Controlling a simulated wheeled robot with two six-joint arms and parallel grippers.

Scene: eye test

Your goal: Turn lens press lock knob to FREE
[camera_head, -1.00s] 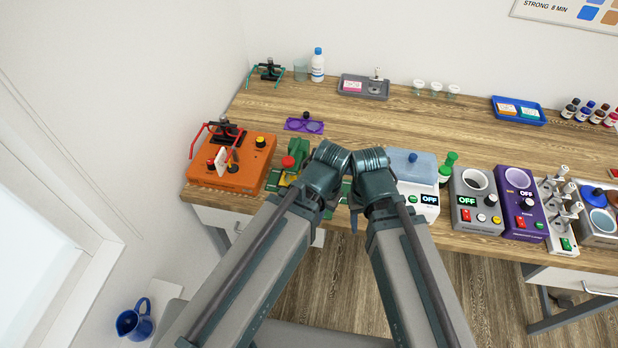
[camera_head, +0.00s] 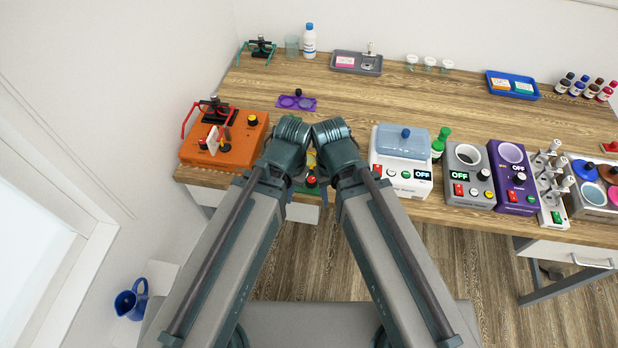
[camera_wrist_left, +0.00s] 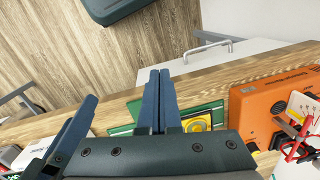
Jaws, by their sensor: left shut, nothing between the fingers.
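A green device (camera_wrist_left: 200,108), which I take to be the lens press, stands at the table's front edge; my wrists cover most of it in the head view. A red knob (camera_head: 311,181) shows between them, with a bit of yellow behind it. In the left wrist view a yellow round plate (camera_wrist_left: 196,123) is partly hidden behind my gripper mount. The lock marking cannot be read. My left gripper (camera_wrist_left: 157,72) is shut and empty beside the green device. A blue finger of my right gripper (camera_wrist_left: 76,125) shows at left; its jaw state is unclear.
An orange box (camera_head: 232,148) stands left of the green device. A white device with a blue lid (camera_head: 404,142), a grey device (camera_head: 470,155) and a purple device (camera_head: 511,185) stand to the right. Purple lens frames (camera_head: 296,102) lie behind. The table's middle is clear.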

